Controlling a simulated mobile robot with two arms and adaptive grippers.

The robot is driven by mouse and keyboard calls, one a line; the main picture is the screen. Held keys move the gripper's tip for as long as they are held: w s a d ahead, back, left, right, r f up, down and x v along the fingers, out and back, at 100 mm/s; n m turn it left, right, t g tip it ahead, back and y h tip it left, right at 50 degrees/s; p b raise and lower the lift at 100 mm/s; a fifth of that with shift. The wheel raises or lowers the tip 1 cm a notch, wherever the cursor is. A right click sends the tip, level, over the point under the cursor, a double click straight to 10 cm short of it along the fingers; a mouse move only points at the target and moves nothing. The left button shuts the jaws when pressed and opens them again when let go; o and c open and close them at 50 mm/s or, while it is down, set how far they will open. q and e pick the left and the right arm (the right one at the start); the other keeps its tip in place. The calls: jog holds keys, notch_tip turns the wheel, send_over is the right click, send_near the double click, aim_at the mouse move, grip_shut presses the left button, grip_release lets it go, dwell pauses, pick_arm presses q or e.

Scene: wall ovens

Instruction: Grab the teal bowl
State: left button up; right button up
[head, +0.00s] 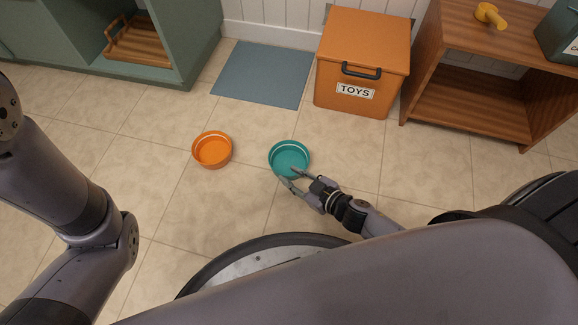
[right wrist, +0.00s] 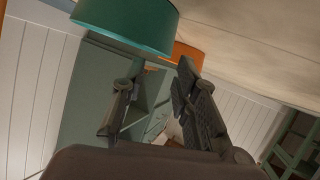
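The teal bowl (head: 289,158) stands upright on the tiled floor in the middle of the head view and looks empty. My right gripper (head: 289,177) is at the bowl's near side, with its fingers spread and its tips close to the rim. In the right wrist view the teal bowl (right wrist: 125,24) shows at the upper left, beyond the fingertips. The open fingers of the right gripper (right wrist: 157,72) have nothing between them. I cannot tell whether a fingertip touches the bowl. My left gripper is out of view; only my left arm shows.
An orange bowl (head: 212,150) stands on the floor left of the teal one. Behind are a blue mat (head: 262,75), an orange toy box (head: 362,60) and a wooden shelf (head: 470,95). A green cabinet (head: 170,75) stands at the back left. The floor around both bowls is clear.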

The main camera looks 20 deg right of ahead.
aim_at(279, 173)
jog(key=shift+w+a+f, duration=0.25)
jog(key=shift+w+f, duration=0.1)
jog(key=shift+w, duration=0.2)
jog(key=b+x, duration=0.2)
jog(key=x, duration=0.1)
jog(key=b+x, duration=0.1)
jog(key=b, duration=0.1)
jog(key=shift+a+f, duration=0.35)
jog(key=shift+f, duration=0.1)
jog(key=shift+w+a, duration=0.1)
jog(key=shift+w, duration=0.05)
grip_shut()
